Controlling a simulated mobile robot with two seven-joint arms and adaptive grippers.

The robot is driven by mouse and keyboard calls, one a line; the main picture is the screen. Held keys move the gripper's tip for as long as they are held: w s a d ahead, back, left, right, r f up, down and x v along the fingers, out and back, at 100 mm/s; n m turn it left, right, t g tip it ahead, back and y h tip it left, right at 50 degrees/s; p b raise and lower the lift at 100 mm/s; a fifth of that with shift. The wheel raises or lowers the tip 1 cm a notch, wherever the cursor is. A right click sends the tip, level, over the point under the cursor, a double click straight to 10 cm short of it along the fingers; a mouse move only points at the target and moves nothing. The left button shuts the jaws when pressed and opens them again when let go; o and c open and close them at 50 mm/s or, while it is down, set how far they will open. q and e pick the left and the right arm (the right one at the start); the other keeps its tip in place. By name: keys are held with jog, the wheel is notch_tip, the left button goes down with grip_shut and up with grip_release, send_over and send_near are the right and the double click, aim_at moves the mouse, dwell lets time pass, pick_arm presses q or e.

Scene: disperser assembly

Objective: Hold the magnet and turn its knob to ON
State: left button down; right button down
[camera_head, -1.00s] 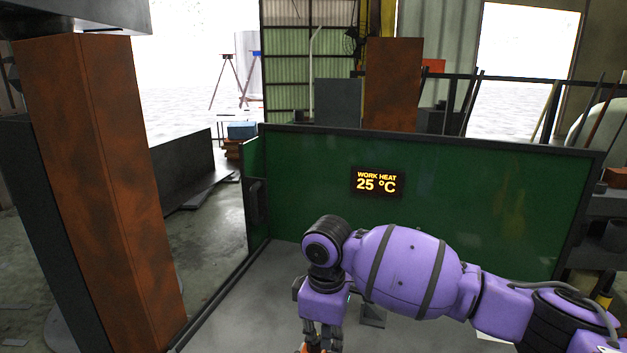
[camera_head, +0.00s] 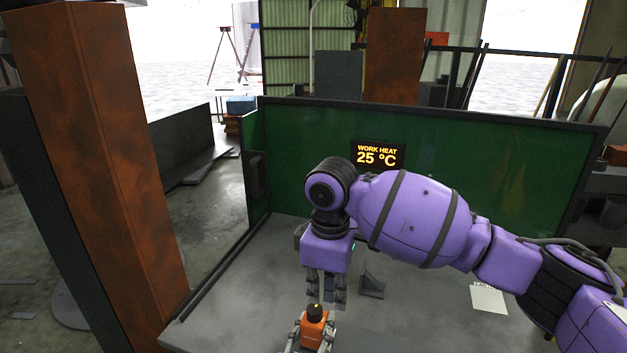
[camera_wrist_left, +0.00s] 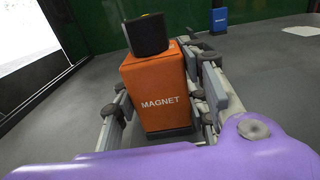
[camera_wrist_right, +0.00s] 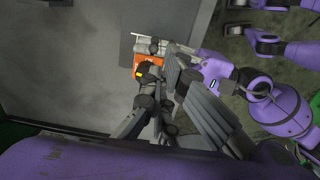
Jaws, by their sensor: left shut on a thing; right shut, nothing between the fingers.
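The magnet (camera_wrist_left: 158,92) is an orange block labelled MAGNET with a black knob (camera_wrist_left: 147,35) on top. My left gripper (camera_wrist_left: 163,98) is shut on the magnet, one finger along each side. In the head view the magnet (camera_head: 313,332) is upright at the bottom, and its knob (camera_head: 315,310) shows a yellow mark. My right gripper (camera_head: 326,300) points down by the knob, shut and empty. In the right wrist view its fingers (camera_wrist_right: 163,88) partly hide the magnet (camera_wrist_right: 152,61). I cannot tell whether they touch the knob. An ON mark is not readable.
The grey table (camera_head: 240,320) is mostly clear. A dark angled bracket (camera_head: 371,284) stands right of my right gripper, and a paper sheet (camera_head: 489,298) lies farther right. A blue block (camera_wrist_left: 219,18) stands beyond the magnet.

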jog(key=shift+r, duration=0.3)
